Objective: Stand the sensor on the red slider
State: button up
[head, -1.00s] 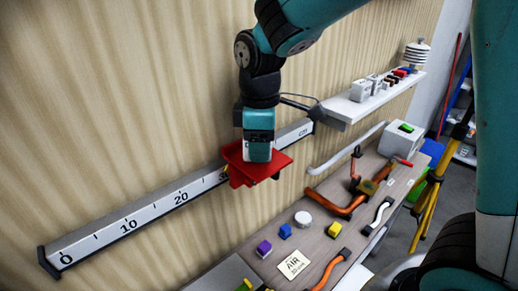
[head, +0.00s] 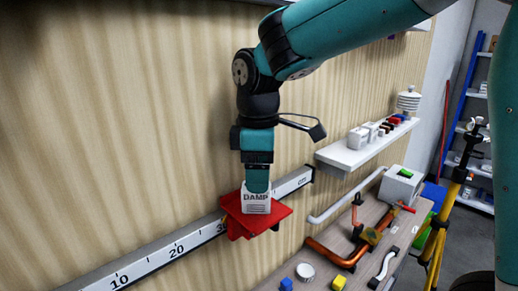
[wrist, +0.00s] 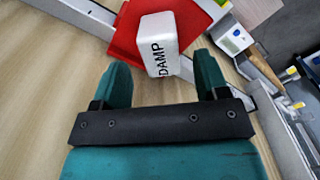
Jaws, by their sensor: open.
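The sensor is a small white box (head: 256,203) marked DAMP. It stands upright on the flat top of the red slider (head: 277,215), which sits on the ruled rail near the 30 mark. In the wrist view the sensor (wrist: 158,45) stands over the red plate (wrist: 124,32), just past and between my fingertips. My gripper (head: 257,188) is above the sensor in the head view. In the wrist view my gripper (wrist: 160,62) has its two teal fingers spread, with a gap visible on each side of the sensor.
The ruled rail (head: 150,262) runs along the wooden wall. A white shelf (head: 345,155) with small blocks is to the right. Below it a bench (head: 325,267) holds orange pipes, a white box (head: 402,185) and small coloured blocks. A yellow tripod (head: 436,240) stands at the right.

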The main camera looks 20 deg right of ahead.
notch_tip(320, 180, up, 7)
jog(key=shift+f+b, duration=0.2)
jog(key=shift+b, duration=0.15)
jog(key=s+a+f+m+y, duration=0.25)
jog(key=s+f, duration=0.25)
jog(key=s, duration=0.4)
jog(key=s+a+f+m+y, duration=0.25)
jog(key=s+f, duration=0.25)
jog(key=s, duration=0.5)
jog(key=shift+m+h, duration=0.3)
jog(key=shift+h, duration=0.1)
jog(key=f+b, duration=0.5)
jog(key=shift+w+d+f, duration=0.1)
jog(key=shift+w+d, duration=0.1)
jog(key=shift+w, duration=0.05)
